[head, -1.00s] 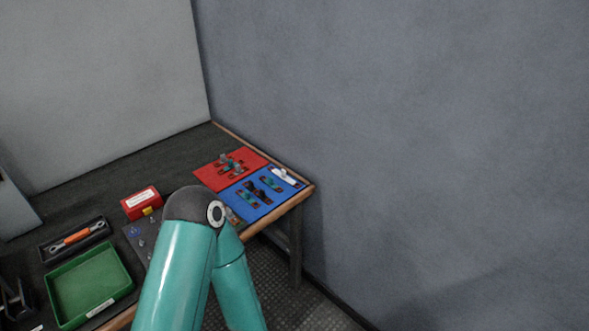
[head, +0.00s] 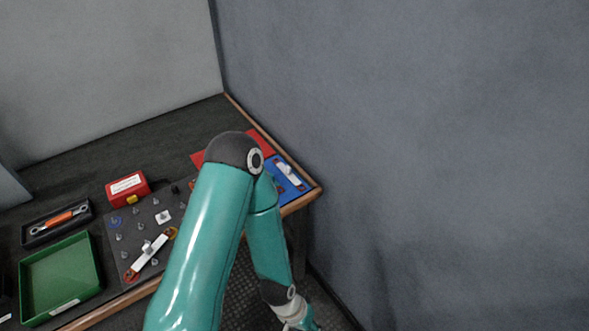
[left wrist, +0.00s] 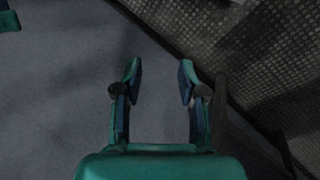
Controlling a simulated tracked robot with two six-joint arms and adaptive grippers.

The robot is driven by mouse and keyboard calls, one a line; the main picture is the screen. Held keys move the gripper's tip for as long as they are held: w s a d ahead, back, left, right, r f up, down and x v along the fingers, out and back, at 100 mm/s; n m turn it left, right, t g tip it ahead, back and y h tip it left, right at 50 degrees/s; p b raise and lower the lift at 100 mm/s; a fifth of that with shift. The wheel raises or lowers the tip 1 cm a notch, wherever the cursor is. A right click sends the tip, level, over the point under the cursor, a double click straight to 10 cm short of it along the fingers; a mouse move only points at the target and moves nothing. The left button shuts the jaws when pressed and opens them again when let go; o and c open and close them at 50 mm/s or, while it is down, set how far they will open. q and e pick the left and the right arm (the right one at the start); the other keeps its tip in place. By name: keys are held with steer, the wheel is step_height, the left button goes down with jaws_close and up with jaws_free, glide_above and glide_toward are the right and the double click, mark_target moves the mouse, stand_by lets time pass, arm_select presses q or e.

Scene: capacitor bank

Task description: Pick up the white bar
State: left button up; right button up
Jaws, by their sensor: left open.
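Two white bars show in the head view. One white bar (head: 150,256) lies slantwise on the dark board at the left, with round reddish and orange pieces at its ends. Another white bar (head: 289,175) lies on the blue mat (head: 291,194) at the table's right end. My teal arm stands between them and hides part of the mats. My left gripper (left wrist: 160,75) is open and empty in the left wrist view, over bare wall and floor, with no bar there. My right gripper is not in view.
The dark board (head: 113,224) carries several small grey posts. A red box (head: 127,188), a green tray (head: 61,248) and a black tray with an orange-handled tool (head: 62,218) are on the table. A grey wall (head: 430,130) borders the table's right end.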

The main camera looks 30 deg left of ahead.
arm_select(q)
steer(key=w+r+m, duration=0.1)
steer(key=w+m, duration=0.6)
steer(key=w, duration=0.3)
steer(key=m+t+y, duration=0.2)
steer(key=m+y, duration=0.8)
steer(key=m, duration=0.7)
glide_toward(289, 167)
steer(key=p+x, duration=0.1)
steer(key=x, duration=0.4)
steer(key=shift+w+f+p, duration=0.2)
steer(key=shift+f+p, duration=0.05)
steer(key=shift+p, duration=0.15)
steer(key=shift+a+f+p, duration=0.3)
steer(key=shift+a+f, duration=0.05)
steer(key=shift+f, duration=0.1)
steer(key=p+x, duration=0.1)
steer(key=x, duration=0.3)
jaws_close()
